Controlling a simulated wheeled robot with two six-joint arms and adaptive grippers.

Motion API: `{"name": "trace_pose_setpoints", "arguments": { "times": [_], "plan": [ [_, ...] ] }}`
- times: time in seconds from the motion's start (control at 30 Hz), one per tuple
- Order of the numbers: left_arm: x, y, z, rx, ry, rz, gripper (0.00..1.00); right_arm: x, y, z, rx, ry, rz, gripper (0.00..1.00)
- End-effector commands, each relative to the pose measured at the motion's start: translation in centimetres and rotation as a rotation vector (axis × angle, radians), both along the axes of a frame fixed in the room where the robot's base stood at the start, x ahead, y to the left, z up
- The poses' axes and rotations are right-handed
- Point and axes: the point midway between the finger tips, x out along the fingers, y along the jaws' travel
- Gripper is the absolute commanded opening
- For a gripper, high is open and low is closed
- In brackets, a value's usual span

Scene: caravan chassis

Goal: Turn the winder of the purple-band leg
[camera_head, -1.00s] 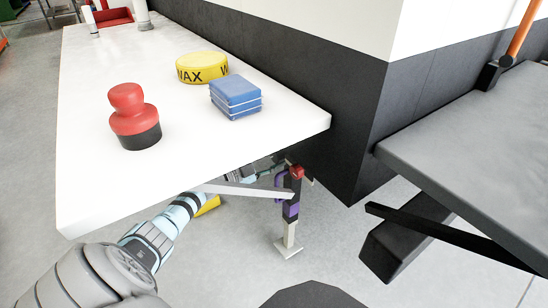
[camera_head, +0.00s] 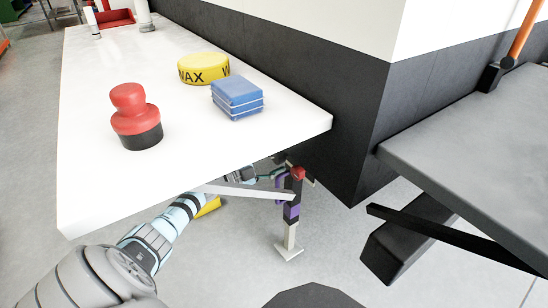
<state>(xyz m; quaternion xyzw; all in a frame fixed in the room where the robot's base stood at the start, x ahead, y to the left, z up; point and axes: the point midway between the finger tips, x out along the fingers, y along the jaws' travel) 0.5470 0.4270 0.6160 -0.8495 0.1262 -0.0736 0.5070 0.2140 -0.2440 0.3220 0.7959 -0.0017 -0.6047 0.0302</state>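The purple-band leg (camera_head: 292,212) stands upright on the floor under the table corner, with a pale foot and a red part (camera_head: 298,173) at its top. A small purple piece sits at its upper left side, where the winder seems to be. My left arm comes in from the lower left and reaches under the table. My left gripper (camera_head: 268,175) is at the upper left of the leg, beside the purple piece. The table edge and a grey bar partly hide it, so its fingers and any hold are unclear. My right gripper is not in view.
The white table (camera_head: 80,190) above my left arm carries a red-and-black polisher (camera_head: 136,117), a yellow wax tin (camera_head: 203,68) and blue blocks (camera_head: 237,97). A grey bar (camera_head: 240,190) crosses before the leg. A grey platform (camera_head: 470,150) stands right.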

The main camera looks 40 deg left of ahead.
Motion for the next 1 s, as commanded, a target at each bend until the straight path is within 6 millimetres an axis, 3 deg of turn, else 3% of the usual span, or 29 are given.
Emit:
{"name": "trace_pose_setpoints", "arguments": {
  "times": [0.27,0.37,0.7,0.8,1.0],
  "plan": [
    [-0.2,0.1,0.1,0.001,-0.001,0.0,0.62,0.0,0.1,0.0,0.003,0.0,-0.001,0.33],
    [-1.6,0.5,0.0,0.003,0.0,0.0,0.62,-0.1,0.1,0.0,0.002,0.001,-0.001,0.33],
    [-9.9,2.9,-0.1,0.005,0.006,-0.003,0.62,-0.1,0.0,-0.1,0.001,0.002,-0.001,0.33],
    [-11.1,3.3,0.0,0.002,0.003,-0.003,0.62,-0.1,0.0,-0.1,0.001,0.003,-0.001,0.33],
    [-11.5,3.5,0.1,0.001,-0.001,0.0,0.62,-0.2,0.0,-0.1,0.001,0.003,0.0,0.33]
  ]
}}
